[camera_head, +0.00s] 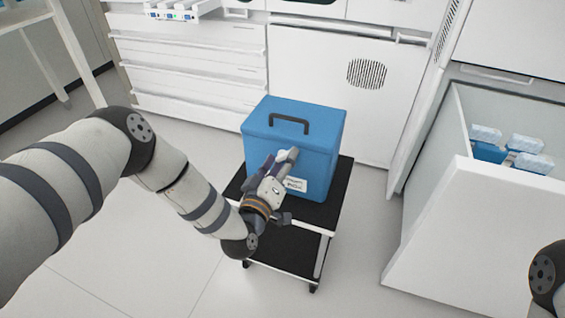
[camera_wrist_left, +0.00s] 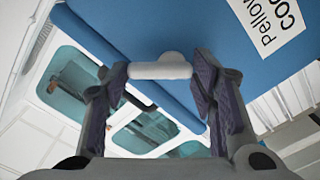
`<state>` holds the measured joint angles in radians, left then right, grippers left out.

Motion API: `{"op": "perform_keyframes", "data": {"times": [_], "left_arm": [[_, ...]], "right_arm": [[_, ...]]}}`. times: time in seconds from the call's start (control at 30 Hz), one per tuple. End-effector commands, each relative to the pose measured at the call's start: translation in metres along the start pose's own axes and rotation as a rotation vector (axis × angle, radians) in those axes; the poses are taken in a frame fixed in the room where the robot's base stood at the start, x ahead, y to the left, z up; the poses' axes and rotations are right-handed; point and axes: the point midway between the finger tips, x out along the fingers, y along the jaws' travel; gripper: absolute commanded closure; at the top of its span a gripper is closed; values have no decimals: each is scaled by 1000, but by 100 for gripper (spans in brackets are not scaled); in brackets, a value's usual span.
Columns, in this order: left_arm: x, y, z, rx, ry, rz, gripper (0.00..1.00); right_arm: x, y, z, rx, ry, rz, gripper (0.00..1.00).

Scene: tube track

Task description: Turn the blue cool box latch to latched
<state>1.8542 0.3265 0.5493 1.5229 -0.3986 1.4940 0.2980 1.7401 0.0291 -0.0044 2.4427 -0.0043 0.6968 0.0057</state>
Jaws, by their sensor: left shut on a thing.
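The blue cool box (camera_head: 292,135) stands upright with its lid down and a dark handle (camera_head: 289,122) on top. Its blue front fills the upper part of the left wrist view (camera_wrist_left: 150,30). A small white latch (camera_wrist_left: 160,68) sits on the front near the lid seam, with its bar lying across between my fingertips. My left gripper (camera_head: 277,170) is at the box's front, and the left wrist view shows its fingers (camera_wrist_left: 161,72) closed on the two ends of the latch. My right gripper is out of view.
The box stands on a black-topped cart (camera_head: 325,207) with a lower shelf. White drawers (camera_head: 195,75) are behind. An open white chest (camera_head: 480,215) with blue and white packs (camera_head: 490,150) is at the right. The floor left of the cart is clear.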

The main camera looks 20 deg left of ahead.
Motion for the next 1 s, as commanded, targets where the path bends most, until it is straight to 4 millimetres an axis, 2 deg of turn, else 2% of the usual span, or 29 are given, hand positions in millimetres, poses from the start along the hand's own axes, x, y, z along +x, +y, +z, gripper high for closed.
{"op": "perform_keyframes", "data": {"times": [0.6, 1.0], "left_arm": [[-2, -4, -3, -551, -7, -4, 76], [-1, -4, -5, -749, -7, -3, 76]], "right_arm": [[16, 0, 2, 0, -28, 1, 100], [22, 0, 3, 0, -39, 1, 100]]}}
